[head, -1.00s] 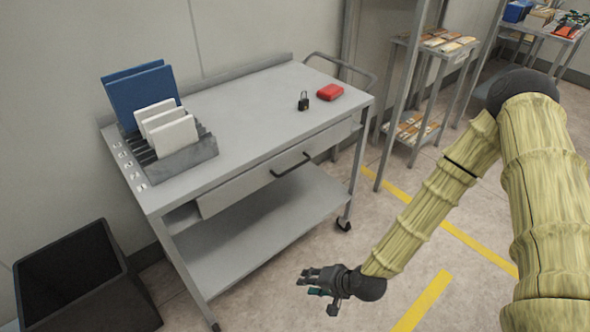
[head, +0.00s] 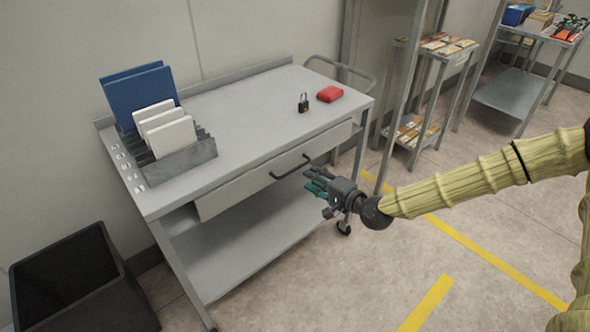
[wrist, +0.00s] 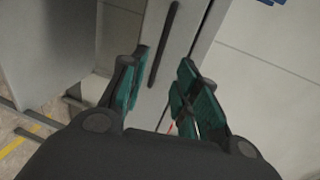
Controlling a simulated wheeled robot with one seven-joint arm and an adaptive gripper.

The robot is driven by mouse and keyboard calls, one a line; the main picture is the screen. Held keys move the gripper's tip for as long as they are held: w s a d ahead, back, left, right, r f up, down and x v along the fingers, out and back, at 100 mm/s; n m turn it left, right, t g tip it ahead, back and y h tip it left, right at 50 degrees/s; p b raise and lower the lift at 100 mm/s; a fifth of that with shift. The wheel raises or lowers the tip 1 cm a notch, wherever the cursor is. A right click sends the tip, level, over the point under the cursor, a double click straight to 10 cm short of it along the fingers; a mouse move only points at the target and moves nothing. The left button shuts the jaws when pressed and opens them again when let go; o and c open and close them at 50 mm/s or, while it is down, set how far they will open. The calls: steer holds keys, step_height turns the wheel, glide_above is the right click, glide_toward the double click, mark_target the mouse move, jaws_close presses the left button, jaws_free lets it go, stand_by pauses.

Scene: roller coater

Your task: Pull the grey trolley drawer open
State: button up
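The grey trolley (head: 240,112) stands against the wall. Its drawer (head: 235,190) sits under the top and looks shut, with a dark bar handle (head: 289,168) on its front. My gripper (head: 312,182) is just in front of the drawer, close to the handle's right end, and looks apart from it. In the wrist view my gripper (wrist: 158,92) has its two teal-padded fingers spread with nothing between them that they grip. The dark handle (wrist: 163,42) shows beyond the fingertips, upright in that view, in front of the pale drawer face (wrist: 185,35).
A black bin (head: 75,275) stands at lower left. Shelving (head: 425,95) is at right. The floor in front is clear.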

mark_target(295, 168)
steer(key=p+x, duration=0.1)
steer(key=x, duration=0.8)
steer(key=shift+w+a+f, duration=0.1)
steer(key=shift+w, duration=0.05)
steer(key=shift+c, duration=0.3)
jaws_close()
